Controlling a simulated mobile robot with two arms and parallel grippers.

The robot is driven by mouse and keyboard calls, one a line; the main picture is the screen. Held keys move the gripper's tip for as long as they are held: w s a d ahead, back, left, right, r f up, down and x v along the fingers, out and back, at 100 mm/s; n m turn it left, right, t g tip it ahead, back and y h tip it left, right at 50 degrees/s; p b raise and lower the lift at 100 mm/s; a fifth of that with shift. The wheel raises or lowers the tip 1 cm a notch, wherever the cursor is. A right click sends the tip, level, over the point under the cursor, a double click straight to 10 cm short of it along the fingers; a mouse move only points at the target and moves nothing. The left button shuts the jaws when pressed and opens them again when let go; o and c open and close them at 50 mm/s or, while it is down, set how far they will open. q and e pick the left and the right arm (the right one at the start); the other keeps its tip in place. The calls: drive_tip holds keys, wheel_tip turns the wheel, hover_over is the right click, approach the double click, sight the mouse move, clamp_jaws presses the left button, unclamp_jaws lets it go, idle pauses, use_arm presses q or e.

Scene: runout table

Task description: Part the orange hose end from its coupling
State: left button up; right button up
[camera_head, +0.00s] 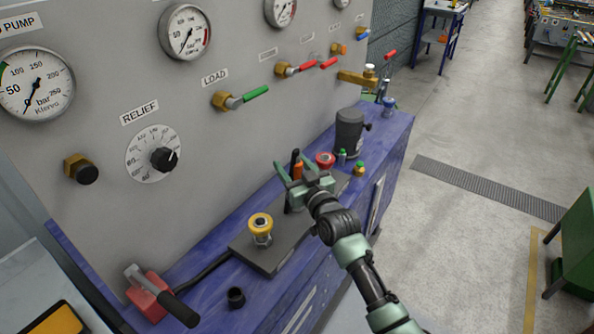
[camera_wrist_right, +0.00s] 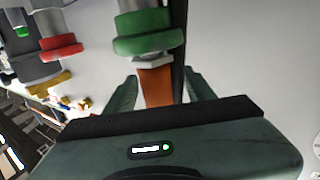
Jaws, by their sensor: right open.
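The orange hose end (camera_head: 298,170) stands on the dark plate (camera_head: 270,255) on the blue bench, with a black hose beside it. In the right wrist view the orange hose end (camera_wrist_right: 156,86) meets a pale metal nut and a coupling with a green collar (camera_wrist_right: 143,35); they look joined. The green collar is hidden behind my gripper in the head view. My right gripper (camera_head: 291,166) is open, with one finger on each side of the orange hose end; I cannot tell whether either finger touches it. My left gripper is not in view.
A red-collared coupling (camera_head: 325,160) stands close behind my gripper, and a yellow-collared one (camera_head: 260,224) stands nearer on the plate. A dark cylinder (camera_head: 350,130) is at the back. The gauge panel (camera_head: 225,130) rises along the left. A red-based lever (camera_head: 150,295) is in front.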

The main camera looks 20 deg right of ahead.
drive_tip(key=shift+w, duration=0.1)
clamp_jaws()
drive_tip(key=c, duration=1)
unclamp_jaws()
drive_tip(key=shift+r, duration=0.1)
drive_tip(key=shift+c, duration=0.2)
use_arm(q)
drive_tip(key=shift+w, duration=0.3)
use_arm(e)
clamp_jaws()
use_arm(q)
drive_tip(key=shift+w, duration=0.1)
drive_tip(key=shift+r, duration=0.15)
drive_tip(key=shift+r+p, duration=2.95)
drive_tip(key=shift+p, duration=0.1)
use_arm(e)
wheel_tip(320, 180, up, 6)
